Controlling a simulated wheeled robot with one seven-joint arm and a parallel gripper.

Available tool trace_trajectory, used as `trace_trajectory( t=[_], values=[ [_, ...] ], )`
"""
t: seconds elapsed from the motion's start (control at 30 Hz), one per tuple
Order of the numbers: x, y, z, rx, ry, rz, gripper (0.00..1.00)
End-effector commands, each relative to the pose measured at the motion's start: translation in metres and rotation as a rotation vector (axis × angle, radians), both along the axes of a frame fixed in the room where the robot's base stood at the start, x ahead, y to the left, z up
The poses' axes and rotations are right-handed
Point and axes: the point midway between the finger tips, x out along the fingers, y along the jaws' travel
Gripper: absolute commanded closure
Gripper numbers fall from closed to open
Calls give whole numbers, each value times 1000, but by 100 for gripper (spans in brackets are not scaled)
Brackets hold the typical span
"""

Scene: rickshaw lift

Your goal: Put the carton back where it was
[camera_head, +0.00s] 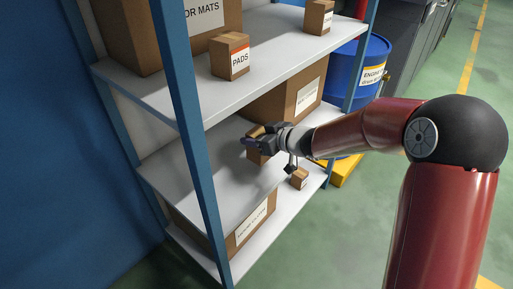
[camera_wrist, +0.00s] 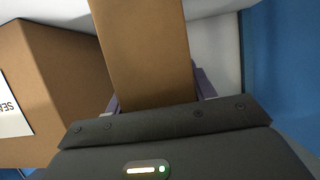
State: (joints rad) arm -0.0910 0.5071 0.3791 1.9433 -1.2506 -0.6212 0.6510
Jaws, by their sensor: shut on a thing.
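A small brown carton (camera_head: 256,157) is in my gripper (camera_head: 252,143), over the middle shelf (camera_head: 195,165) of a blue-posted rack. My gripper covers part of the carton in the head view. In the wrist view the carton (camera_wrist: 145,50) stands between the purple fingers of my gripper (camera_wrist: 158,92), which are shut on it. I cannot tell whether the carton touches the shelf.
A large box (camera_head: 308,95) stands on the middle shelf beside the carton. The top shelf holds a PADS box (camera_head: 230,55); a rack post (camera_head: 185,110) stands at the near left. A small box (camera_head: 299,179) sits on the lower shelf. The middle shelf's left part is clear.

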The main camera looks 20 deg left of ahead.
Motion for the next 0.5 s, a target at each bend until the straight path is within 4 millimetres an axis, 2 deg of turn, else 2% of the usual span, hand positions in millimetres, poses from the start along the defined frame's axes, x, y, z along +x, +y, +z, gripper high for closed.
trace_trajectory(
  t=[0.2, 0.5],
  values=[
    [0, 1, -30, 2, 1, 1, 87],
    [0, 0, -33, 2, -2, 0, 87]
  ],
)
